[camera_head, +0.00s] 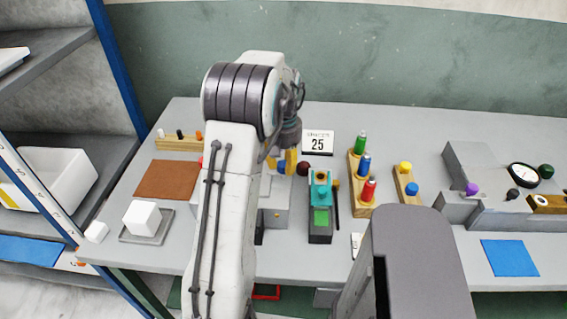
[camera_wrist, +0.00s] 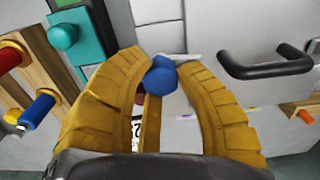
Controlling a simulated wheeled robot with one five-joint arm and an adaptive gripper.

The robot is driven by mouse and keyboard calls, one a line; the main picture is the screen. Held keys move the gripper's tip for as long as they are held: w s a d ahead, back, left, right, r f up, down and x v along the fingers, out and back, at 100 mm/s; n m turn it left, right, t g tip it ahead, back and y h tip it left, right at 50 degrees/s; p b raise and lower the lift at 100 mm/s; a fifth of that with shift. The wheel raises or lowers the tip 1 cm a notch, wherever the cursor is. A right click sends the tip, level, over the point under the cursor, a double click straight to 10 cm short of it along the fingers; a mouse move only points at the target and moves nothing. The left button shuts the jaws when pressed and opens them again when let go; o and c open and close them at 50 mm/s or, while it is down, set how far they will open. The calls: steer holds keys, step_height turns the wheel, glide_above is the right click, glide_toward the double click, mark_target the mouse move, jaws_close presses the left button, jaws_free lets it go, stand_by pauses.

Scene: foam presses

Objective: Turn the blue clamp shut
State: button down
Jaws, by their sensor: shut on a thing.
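A pale thin bar lies just behind the knob. My gripper is shut on the knob. In the head view my gripper (camera_head: 285,162) is at the back of a grey press (camera_head: 275,207), and my arm hides much of that press. The press's grey body, with a dark handle (camera_wrist: 265,68), fills the upper part of the wrist view.
A teal press (camera_head: 320,188) stands close to the right. Wooden racks with coloured pegs (camera_head: 362,182) are beyond it, then a larger grey fixture (camera_head: 485,185). A brown mat (camera_head: 167,180) and a white block (camera_head: 142,217) lie to the left. A card reading 25 (camera_head: 318,142) stands behind.

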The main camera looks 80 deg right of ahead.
mark_target(283, 164)
steer(key=shift+a+f+n, duration=0.2)
steer(key=shift+n, duration=0.3)
steer(key=c, duration=0.9)
jaws_free()
steer(key=shift+r, duration=0.1)
steer(key=shift+o, duration=0.2)
steer(key=shift+d, duration=0.1)
steer(key=shift+r, duration=0.1)
steer(key=shift+r, duration=0.5)
step_height(283, 164, up, 11)
steer(key=shift+f, duration=0.1)
